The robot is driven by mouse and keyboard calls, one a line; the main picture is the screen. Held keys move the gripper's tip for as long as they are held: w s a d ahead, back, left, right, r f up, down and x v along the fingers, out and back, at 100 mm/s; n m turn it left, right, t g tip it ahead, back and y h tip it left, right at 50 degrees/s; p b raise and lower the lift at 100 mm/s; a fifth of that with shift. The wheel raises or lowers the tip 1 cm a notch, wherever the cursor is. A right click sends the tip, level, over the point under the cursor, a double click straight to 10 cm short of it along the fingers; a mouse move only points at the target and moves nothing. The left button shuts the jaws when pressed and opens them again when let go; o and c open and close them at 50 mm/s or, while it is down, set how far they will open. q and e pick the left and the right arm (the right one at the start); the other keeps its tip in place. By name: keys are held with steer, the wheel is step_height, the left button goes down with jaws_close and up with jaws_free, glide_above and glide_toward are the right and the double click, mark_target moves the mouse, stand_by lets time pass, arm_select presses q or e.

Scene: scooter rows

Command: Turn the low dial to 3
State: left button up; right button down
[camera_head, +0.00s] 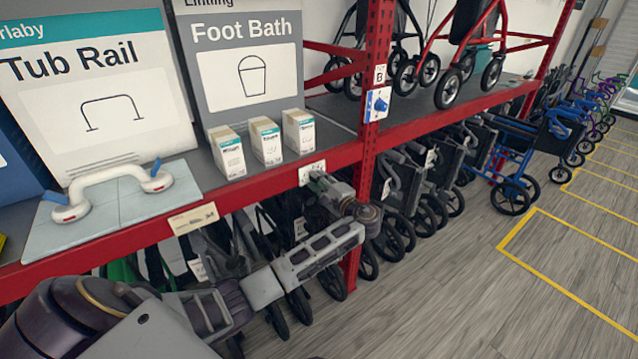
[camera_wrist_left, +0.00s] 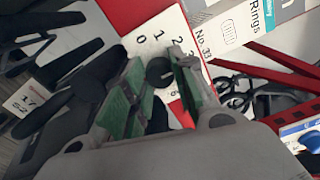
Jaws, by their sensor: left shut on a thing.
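The low dial's white plate (camera_head: 312,171) is on the front of the red shelf beam, left of the red post. In the left wrist view the plate (camera_wrist_left: 166,22) shows numerals from 0 upward, and a dark round knob (camera_wrist_left: 159,72) sits in front of it. My left gripper (camera_head: 318,182) reaches up to this dial. In the left wrist view its green-padded fingers (camera_wrist_left: 162,74) are closed on the knob, one on each side. The fingers hide part of the knob and scale, so I cannot tell where it points. My right gripper is out of view.
A second dial with a blue knob (camera_head: 378,104) is on the red post (camera_head: 376,60). Small boxes (camera_head: 267,142) and a tub rail (camera_head: 108,190) stand on the shelf above the beam. Folded wheeled walkers (camera_head: 400,205) crowd below. Open floor (camera_head: 470,310) lies right.

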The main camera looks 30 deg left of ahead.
arm_select(q)
steer(key=shift+f, duration=0.1)
steer(key=o, duration=0.8)
steer(key=shift+c, duration=0.2)
steer(key=v, duration=1.2)
